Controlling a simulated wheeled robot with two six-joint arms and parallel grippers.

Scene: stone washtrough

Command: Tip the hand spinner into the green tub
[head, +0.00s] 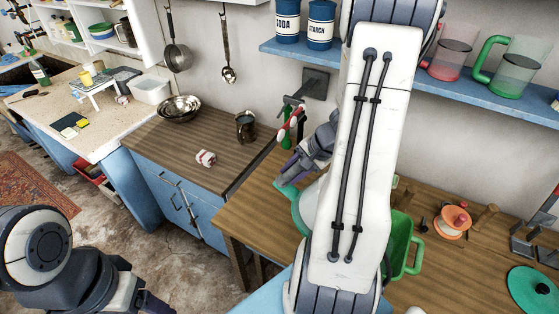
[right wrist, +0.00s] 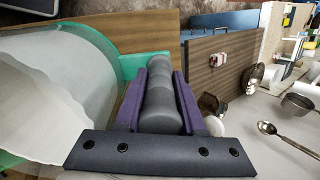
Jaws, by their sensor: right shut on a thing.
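My right gripper (head: 287,180) is shut on the green handle of a clear jug (head: 310,208), over the near wooden worktop. In the right wrist view the jug's see-through wall and green rim (right wrist: 50,100) fill the left side, beside my right gripper (right wrist: 155,75). The green tub (head: 402,245) stands on the worktop, right of my right forearm, which hides part of it and of the jug. I cannot make out a hand spinner in either view; the jug's inside is mostly hidden. My left gripper (head: 150,301) is at the bottom left, its opening unclear.
An orange spool-like thing (head: 453,222) and a teal disc (head: 533,289) lie right of the tub. A blue shelf (head: 430,78) with jugs and tins hangs above. A dark mug (head: 245,126), metal bowls (head: 180,108) and a red-and-white item (head: 205,158) are on the left counter.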

